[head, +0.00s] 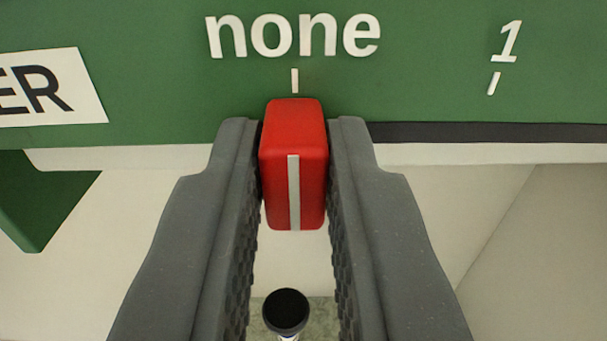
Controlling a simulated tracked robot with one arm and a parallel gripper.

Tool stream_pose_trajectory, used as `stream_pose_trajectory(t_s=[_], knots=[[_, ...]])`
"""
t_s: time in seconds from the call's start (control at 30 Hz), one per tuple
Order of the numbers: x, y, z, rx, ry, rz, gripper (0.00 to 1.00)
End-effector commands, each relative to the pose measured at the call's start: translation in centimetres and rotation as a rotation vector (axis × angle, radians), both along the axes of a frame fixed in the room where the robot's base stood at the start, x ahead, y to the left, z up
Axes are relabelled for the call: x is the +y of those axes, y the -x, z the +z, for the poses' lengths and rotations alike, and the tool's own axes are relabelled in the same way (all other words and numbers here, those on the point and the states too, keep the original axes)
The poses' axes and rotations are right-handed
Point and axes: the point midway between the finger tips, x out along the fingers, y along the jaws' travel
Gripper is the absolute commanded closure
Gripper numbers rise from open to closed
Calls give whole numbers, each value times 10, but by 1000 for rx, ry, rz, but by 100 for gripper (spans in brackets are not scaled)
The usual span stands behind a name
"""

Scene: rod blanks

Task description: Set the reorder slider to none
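The red slider knob (312,170) with a white line down its front is in the middle of the head view. It stands directly below the raised white word "none" (293,36), and its line is in line with the white tick (295,80) under that word. My gripper (294,150) has one grey finger on each side of the knob. The fingers are shut on it, with no clear gap at its sides. The dark slider slot (480,132) runs off to the right along the panel's lower edge. The knob's back is hidden.
The green panel (160,50) carries a white label ending in "ER" (45,88) at the left and a "1" mark (506,42) at the right. A green bracket (40,205) hangs at lower left. A dark round-topped object (286,310) is below, between my fingers.

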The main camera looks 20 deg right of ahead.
Motion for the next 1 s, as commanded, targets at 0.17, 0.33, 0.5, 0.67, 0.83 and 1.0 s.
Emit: stream_pose_trajectory(t_s=[0.17,0.33,0.5,0.67,0.83,1.0], knots=[[2,0,2,-3,3,3,64],[1,0,1,-1,3,2,64],[2,6,0,1,2,0,64],[8,22,-1,-1,1,0,64],[16,44,-1,-2,2,1,64],[24,66,0,-2,3,0,64]])
